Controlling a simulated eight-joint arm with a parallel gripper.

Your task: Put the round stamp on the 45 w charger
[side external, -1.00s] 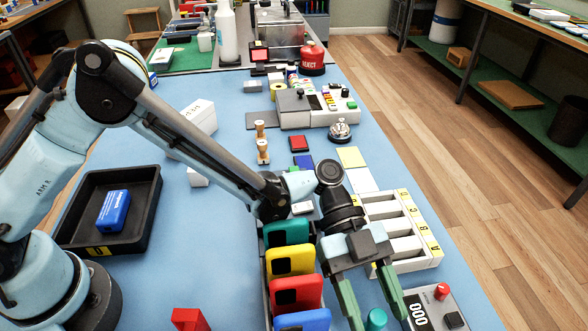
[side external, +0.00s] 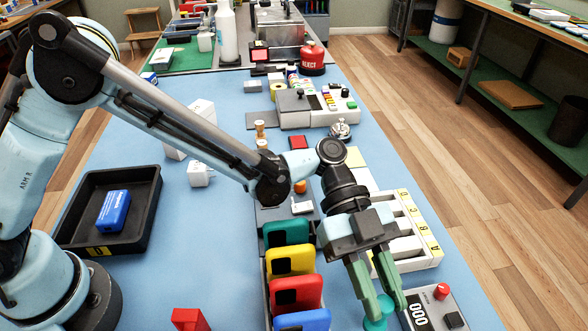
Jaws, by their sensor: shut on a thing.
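I cannot tell which is the round stamp. A white charger-like cube (side external: 200,174) sits left of my forearm, and a larger white block (side external: 203,108) stands behind the arm. Their markings are too small to read, so I cannot tell which is the 45 W charger. My gripper (side external: 386,307) points down at the front right, shut on a teal round-topped object (side external: 378,312), far from the stamps.
A black tray (side external: 78,192) holding a blue block (side external: 113,210) lies at the left. A rack of coloured phones (side external: 290,262) stands left of my gripper. A lettered sorter (side external: 426,230) and a counter box (side external: 438,310) stand close right. A red pad (side external: 287,142) lies beyond.

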